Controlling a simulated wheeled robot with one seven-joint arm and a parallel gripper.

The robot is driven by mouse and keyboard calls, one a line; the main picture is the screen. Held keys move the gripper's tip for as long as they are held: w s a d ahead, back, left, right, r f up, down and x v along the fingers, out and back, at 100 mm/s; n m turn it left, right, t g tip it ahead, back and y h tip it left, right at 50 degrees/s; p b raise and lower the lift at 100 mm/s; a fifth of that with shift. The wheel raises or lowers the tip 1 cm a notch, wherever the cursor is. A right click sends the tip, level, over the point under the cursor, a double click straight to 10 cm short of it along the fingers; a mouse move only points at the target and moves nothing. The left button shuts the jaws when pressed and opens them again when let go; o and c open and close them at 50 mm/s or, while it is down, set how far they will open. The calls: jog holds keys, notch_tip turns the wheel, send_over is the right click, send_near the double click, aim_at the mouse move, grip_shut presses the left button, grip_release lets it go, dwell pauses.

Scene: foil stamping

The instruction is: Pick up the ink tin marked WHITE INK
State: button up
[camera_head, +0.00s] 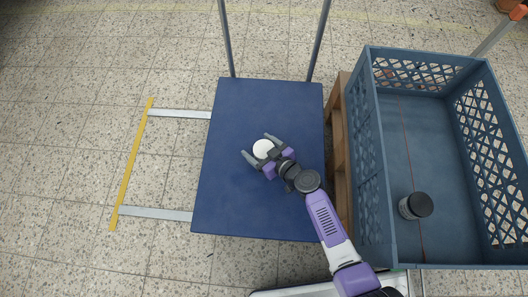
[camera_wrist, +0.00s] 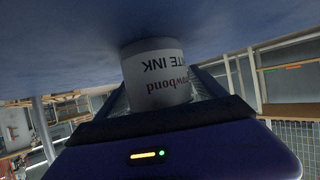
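The white ink tin (camera_head: 263,148) stands on the blue cart top (camera_head: 235,195), its pale round top showing in the head view. In the wrist view the tin (camera_wrist: 157,75) has a white label, upside down, reading "TE INK" and "rawbond"; the rest of the words is out of sight. My gripper (camera_head: 256,145) reaches around the tin with one finger on each side. The fingers look spread wider than the tin, with small gaps showing in the head view.
A blue-grey crate (camera_head: 362,160) stands right of the cart, with a dark-lidded jar (camera_head: 415,206) inside. A wooden stand (camera_head: 338,130) shows between cart and crate. A yellow bar (camera_head: 131,165) on two metal rails lies left. The rest of the cart top is clear.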

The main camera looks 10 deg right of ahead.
jog(key=c, duration=1.4)
jog(key=shift+r, duration=0.1)
jog(key=shift+c, duration=0.2)
